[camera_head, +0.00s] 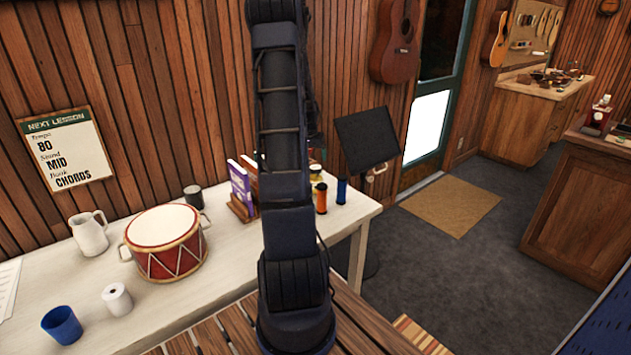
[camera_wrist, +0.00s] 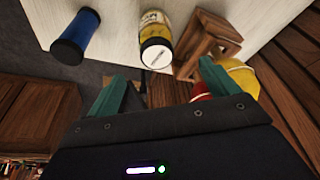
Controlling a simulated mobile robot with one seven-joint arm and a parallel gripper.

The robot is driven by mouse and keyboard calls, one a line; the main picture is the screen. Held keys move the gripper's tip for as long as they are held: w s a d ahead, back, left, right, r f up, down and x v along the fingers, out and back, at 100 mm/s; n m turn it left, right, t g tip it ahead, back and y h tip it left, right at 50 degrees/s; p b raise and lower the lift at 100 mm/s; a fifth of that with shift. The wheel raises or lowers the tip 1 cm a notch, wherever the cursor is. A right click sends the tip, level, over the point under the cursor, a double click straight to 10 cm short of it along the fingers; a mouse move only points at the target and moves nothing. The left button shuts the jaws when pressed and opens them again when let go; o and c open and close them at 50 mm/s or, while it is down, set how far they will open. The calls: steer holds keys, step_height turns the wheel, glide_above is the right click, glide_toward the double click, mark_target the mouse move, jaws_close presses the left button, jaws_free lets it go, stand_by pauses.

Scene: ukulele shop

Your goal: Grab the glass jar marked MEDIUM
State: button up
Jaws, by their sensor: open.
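A glass jar (camera_wrist: 155,28) with yellow contents and a pale lid stands on the white table in the wrist view. It has a label, but I cannot read its wording. In the head view a yellowish jar (camera_head: 315,175) shows just right of my arm, partly hidden. My gripper (camera_wrist: 163,85) is open, its two green fingers apart with nothing between them. The jar lies beyond the fingertips, roughly in line with the gap, and is not touched. In the head view my arm hides the gripper.
A blue cylinder (camera_wrist: 75,37) stands left of the jar, and a wooden stand (camera_wrist: 208,42) is close on its right. An orange-and-black cylinder (camera_head: 321,198) is near the jar in the head view. A drum (camera_head: 165,243) and a pitcher (camera_head: 89,235) stand further left.

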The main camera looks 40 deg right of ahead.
mark_target(315, 168)
steer(key=shift+d+f, duration=0.55)
steer(key=x, duration=1)
steer(key=shift+f, duration=0.3)
steer(key=c, duration=1.3)
steer(key=shift+o, duration=0.2)
steer(key=shift+r, duration=0.15)
